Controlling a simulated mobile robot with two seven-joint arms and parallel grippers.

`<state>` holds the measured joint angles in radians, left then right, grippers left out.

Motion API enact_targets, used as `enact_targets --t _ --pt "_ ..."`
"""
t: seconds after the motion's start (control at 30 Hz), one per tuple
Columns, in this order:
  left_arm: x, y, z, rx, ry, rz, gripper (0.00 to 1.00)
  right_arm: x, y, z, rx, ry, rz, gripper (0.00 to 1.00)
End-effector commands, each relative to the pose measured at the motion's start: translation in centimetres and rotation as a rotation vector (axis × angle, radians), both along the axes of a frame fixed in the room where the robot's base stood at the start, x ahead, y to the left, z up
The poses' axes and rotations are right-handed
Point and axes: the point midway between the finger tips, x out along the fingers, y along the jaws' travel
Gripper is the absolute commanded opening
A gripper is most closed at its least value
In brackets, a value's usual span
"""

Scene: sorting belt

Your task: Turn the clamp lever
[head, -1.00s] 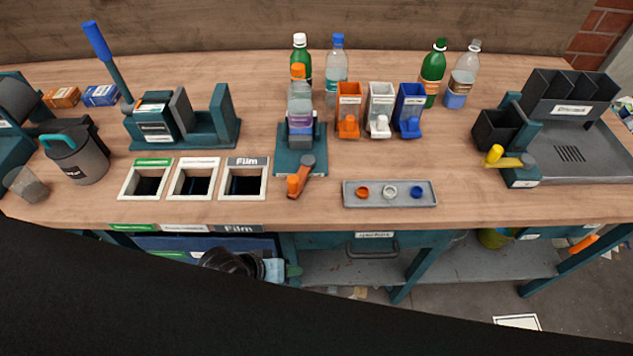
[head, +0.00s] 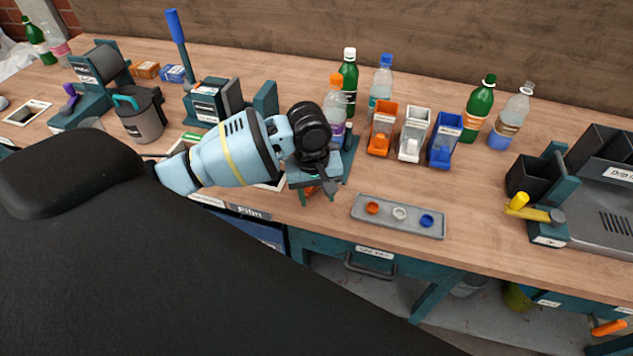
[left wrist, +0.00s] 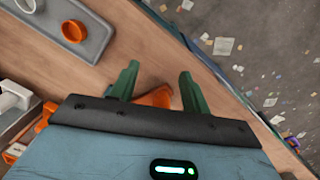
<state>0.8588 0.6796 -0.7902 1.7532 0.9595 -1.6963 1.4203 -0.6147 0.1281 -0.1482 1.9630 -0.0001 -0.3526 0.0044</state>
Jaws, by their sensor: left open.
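A clamp stand holds a clear bottle with an orange cap (head: 335,105) at the middle of the bench. Its orange lever is mostly hidden behind my left arm in the head view; in the left wrist view the orange lever (left wrist: 156,97) shows between the fingers. My left gripper (head: 318,186) is over the front of the clamp, open. In the left wrist view its two green fingers (left wrist: 159,72) stand apart on either side of the orange piece; I cannot tell whether they touch it. My right gripper is out of view.
A grey tray (head: 398,216) with three coloured caps lies right of the clamp. Orange, white and blue dispensers (head: 412,134) stand behind it. A yellow lever (head: 522,208) sits on a fixture at the right. The bench's front edge is close by the gripper.

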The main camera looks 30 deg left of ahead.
Motion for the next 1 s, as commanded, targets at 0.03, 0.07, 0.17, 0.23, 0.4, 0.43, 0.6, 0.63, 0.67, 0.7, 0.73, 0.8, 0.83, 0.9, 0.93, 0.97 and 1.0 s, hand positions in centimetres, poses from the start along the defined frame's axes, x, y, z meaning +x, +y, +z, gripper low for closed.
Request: enact_targets --t 0.03,0.07,0.17,0.23,0.4,0.43,0.6,0.63,0.67,0.7,0.73,0.8,0.83,0.9,0.93,0.97,1.0 --pt "1.2 1.4 1.6 0.020 0.002 0.065 0.47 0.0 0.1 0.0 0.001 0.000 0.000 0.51" --pt "1.6 2.0 2.3 0.027 0.006 0.101 0.47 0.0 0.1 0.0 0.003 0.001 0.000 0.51" --pt "2.7 3.7 4.3 0.045 0.022 0.203 0.47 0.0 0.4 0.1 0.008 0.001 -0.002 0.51" --pt "3.1 4.6 5.2 0.052 0.029 0.255 0.47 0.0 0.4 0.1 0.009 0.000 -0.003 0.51" --pt "3.5 5.3 6.1 0.057 0.038 0.308 0.47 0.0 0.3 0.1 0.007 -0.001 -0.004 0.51" --pt "3.5 5.4 6.2 0.058 0.039 0.310 0.47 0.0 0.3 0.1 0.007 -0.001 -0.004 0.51" --pt "3.5 5.3 5.7 0.058 0.039 0.309 0.47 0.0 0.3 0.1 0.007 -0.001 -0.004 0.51" --pt "3.5 5.3 5.5 0.058 0.039 0.309 0.47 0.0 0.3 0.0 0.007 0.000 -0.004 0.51" --pt "3.5 5.3 5.2 0.058 0.040 0.309 0.47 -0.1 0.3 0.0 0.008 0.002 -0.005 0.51" --pt "3.4 5.3 4.7 0.058 0.041 0.308 0.47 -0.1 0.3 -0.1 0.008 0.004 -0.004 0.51" --pt "3.4 5.3 4.3 0.059 0.042 0.308 0.47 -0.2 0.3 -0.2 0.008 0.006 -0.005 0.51" --pt "3.4 5.4 3.1 0.060 0.042 0.307 0.47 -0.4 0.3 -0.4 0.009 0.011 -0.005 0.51" --pt "3.4 5.3 2.7 0.060 0.042 0.307 0.47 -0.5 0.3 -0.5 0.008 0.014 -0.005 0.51" --pt "3.4 5.3 1.6 0.059 0.042 0.307 0.47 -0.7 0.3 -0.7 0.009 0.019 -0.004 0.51" --pt "3.4 5.3 1.1 0.059 0.042 0.307 0.47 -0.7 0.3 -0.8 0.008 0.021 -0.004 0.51" --pt "3.4 5.3 0.7 0.059 0.041 0.307 0.47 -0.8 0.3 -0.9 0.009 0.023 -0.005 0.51" --pt "3.4 5.3 0.2 0.059 0.040 0.307 0.47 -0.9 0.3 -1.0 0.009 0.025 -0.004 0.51"
